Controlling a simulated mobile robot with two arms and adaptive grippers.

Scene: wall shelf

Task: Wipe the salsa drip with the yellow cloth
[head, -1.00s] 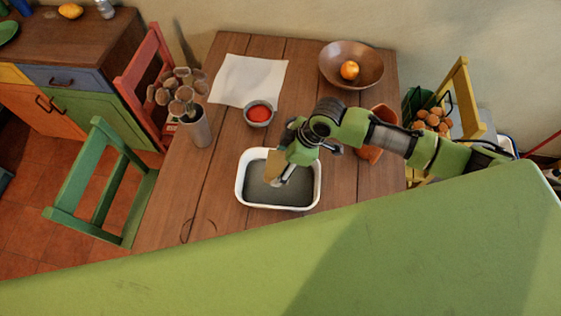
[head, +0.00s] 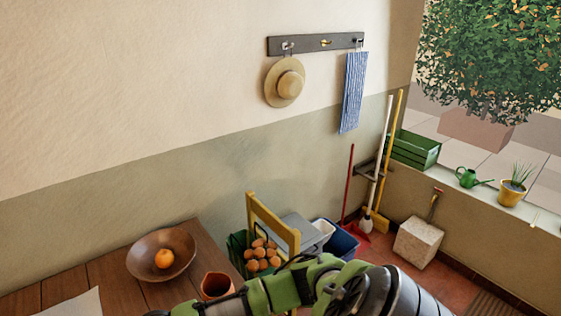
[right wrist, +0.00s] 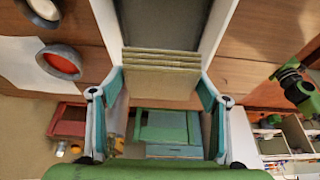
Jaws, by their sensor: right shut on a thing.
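In the right wrist view my right gripper (right wrist: 162,92) is shut on the folded yellow cloth (right wrist: 160,70), which looks dull tan-yellow with several layers at its edge. The cloth is in front of a white basin (right wrist: 213,28) with a dark grey inside; whether it touches the basin is unclear. A small grey bowl of red salsa (right wrist: 60,63) stands left of the basin. I cannot make out a salsa drip in either current view. A green and black part at the right, likely my left gripper (right wrist: 300,92), shows too small to read. The head view shows only my right arm, low down.
In the head view a brown bowl (head: 178,243) with an orange and a terracotta pot (head: 216,285) stand on the wooden table (head: 120,272). A yellow chair (head: 272,222) stands beyond it. A green chair (right wrist: 168,127) shows below the basin in the wrist view.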

